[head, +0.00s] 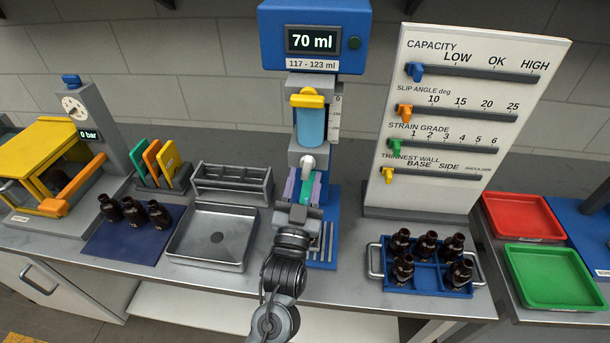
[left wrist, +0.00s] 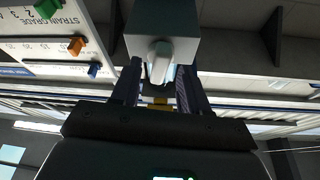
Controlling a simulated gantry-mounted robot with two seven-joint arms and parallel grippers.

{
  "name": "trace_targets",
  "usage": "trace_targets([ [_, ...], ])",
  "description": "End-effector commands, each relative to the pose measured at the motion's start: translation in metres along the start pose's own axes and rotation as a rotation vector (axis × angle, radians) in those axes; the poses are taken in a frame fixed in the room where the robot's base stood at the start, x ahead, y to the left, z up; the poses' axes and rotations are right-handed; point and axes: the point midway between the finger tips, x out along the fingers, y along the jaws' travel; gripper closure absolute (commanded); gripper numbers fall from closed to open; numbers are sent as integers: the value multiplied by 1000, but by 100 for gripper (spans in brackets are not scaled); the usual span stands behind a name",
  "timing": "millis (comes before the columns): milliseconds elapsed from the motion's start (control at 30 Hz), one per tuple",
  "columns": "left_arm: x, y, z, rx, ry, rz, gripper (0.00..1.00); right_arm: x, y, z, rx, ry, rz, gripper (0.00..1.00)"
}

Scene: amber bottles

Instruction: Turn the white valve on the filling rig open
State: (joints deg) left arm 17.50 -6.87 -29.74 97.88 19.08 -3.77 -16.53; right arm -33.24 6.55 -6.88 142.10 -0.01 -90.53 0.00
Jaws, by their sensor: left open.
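The filling rig (head: 313,45) is a tall blue and grey stand in the head view, its display reading 70 ml above a 117 - 123 ml label. Its white valve (head: 308,162) sits on a grey block below the blue-filled cylinder (head: 311,125). My left gripper (head: 305,184) is open and empty just below the valve, at the front of the rig. In the left wrist view the white valve lever (left wrist: 160,62) shows between the two dark finger ends. I cannot tell whether either finger touches it. My right gripper is not in view.
A blue crate (head: 434,287) of several amber bottles stands right of the rig, before a slider board (head: 450,150). A steel tray (head: 211,237) and grey rack (head: 232,183) lie left. Three bottles stand on a blue mat (head: 105,243) farther left. Red and green trays (head: 552,276) lie right.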

Motion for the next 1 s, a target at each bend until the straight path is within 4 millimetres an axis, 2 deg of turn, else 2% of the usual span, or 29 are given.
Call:
trace_targets([
  [300,-56,0,1,-1,-2,1,55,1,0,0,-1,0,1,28],
  [500,-81,0,1,-2,-3,0,55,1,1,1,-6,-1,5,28],
  [700,-91,0,0,-1,-2,0,55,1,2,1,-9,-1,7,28],
  [1000,-92,0,0,-1,-2,0,55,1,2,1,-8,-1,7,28],
])
